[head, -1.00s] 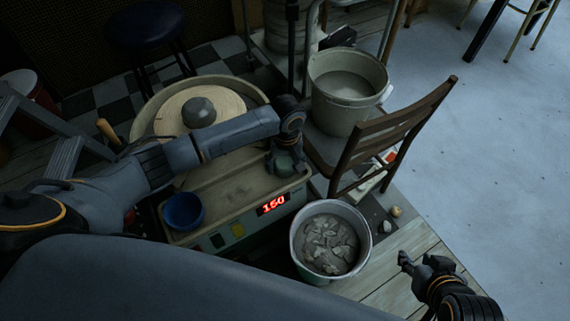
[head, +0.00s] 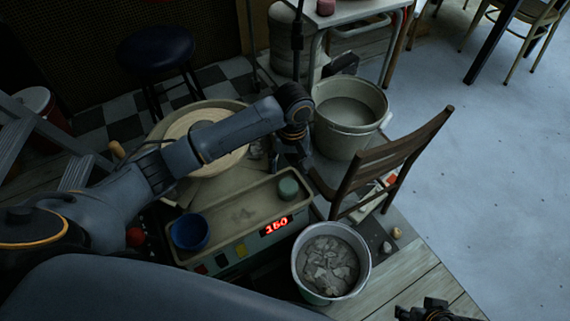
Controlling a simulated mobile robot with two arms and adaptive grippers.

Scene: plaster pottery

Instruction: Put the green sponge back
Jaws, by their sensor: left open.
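The green sponge (head: 288,188) is a small, rounded green block. It sits at the right end of the beige tray (head: 222,228) of the pottery wheel, above the red "150" display. My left gripper (head: 302,166) is just behind the sponge in the picture, apart from it, open and empty. Its fingers are dark and hard to make out against the floor. My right gripper (head: 424,308) is at the bottom right edge, partly cut off, and its fingers are unclear.
A blue bowl (head: 190,232) stands at the tray's left end. A bucket of clay scraps (head: 332,267) stands in front, and a bucket of cloudy water (head: 349,113) behind. A wooden chair (head: 393,160) is close on the right. My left arm crosses the wheel head (head: 190,124).

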